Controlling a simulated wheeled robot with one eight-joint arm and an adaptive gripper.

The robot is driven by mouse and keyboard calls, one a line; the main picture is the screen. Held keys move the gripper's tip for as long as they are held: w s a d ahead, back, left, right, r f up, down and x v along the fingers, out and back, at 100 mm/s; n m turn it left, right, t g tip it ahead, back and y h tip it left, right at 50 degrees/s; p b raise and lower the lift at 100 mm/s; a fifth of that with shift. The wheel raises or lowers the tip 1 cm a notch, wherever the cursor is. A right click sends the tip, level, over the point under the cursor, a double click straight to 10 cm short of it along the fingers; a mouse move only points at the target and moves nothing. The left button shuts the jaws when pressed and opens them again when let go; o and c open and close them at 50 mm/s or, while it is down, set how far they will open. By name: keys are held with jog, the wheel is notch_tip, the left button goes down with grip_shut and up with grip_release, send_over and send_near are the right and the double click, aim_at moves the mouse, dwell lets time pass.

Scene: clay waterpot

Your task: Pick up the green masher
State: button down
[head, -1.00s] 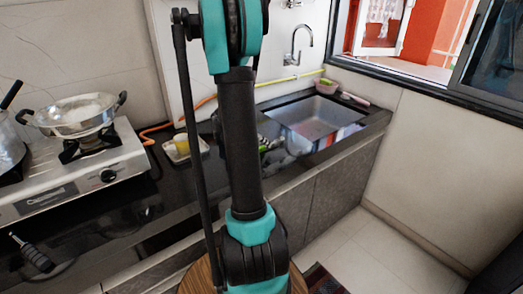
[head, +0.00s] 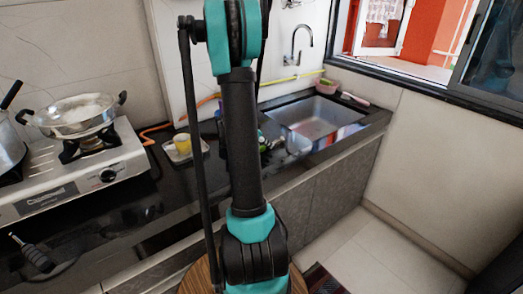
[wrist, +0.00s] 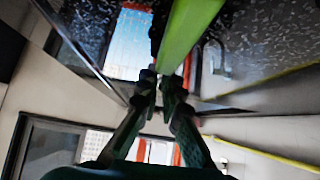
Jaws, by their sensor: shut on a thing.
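In the wrist view my gripper (wrist: 158,82) is shut on the green masher (wrist: 186,32). Its bright green, flat-looking handle runs from between the fingertips up out of the top of the picture. The masher's far end is out of that view. In the head view my arm covers most of the middle of the counter, and my gripper is hidden or too small to make out. A small dark and green patch (head: 265,142) shows just right of the arm, by the sink; I cannot tell which part it is.
The sink (head: 315,120) lies right of the arm, with a pink basket (head: 327,87) behind it. A tray (head: 184,152) with a yellow cup (head: 182,141) stands left of the arm. The stove (head: 75,170) bears a steel pan (head: 72,115). A wall tap (head: 298,45) hangs above the sink.

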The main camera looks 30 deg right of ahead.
jog(key=shift+r, duration=0.15)
notch_tip(320, 180, up, 20)
dwell(0.7)
